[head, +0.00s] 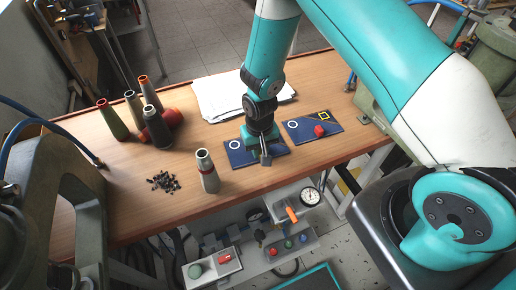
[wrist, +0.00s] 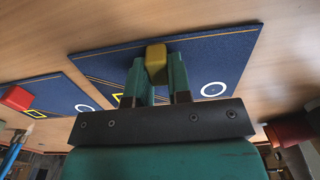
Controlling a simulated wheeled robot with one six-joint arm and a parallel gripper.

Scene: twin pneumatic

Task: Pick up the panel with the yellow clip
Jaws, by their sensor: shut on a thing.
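The blue panel (head: 237,157) with the yellow clip appears to lie on the wooden table, under my gripper (head: 263,157). In the wrist view, this panel (wrist: 226,62) carries a white ring and a yellow square outline partly hidden by my gripper. The yellow clip (wrist: 156,62) is between the green fingers of my gripper (wrist: 157,75), which is shut on it. The clip is hidden in the head view. I cannot tell whether the panel is raised at all.
A second blue panel (head: 303,134) with a red clip (head: 319,130) lies just to the right. White papers (head: 215,98) lie behind. A grey bottle-like cone (head: 208,172) and small black pieces (head: 165,182) are at left. Several cones stand farther left.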

